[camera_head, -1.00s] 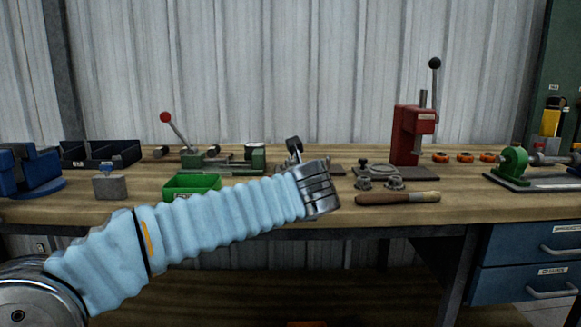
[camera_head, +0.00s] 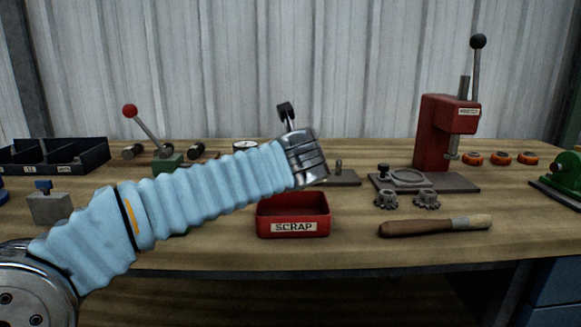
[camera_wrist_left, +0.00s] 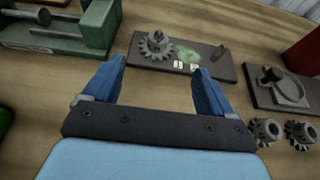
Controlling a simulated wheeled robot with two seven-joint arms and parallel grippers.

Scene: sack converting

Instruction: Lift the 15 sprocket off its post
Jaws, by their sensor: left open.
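A toothed sprocket (camera_wrist_left: 157,46) sits on the left post of a dark base plate (camera_wrist_left: 150,65) in the left wrist view. A bare peg (camera_wrist_left: 219,51) stands at the plate's right end. Two small labels lie between them, too small to read. In the head view my left gripper (camera_head: 287,112) and arm hide the sprocket; only the plate's right part (camera_head: 345,178) and peg show. My right gripper is not in view.
Two loose sprockets (camera_head: 387,200) (camera_head: 427,199) lie before a red lever press (camera_head: 440,135). A wooden-handled tool (camera_head: 425,227) lies nearer. A red SCRAP bin (camera_head: 265,228) stands below my arm. A green fixture (camera_wrist_left: 75,28) flanks the plate on the left.

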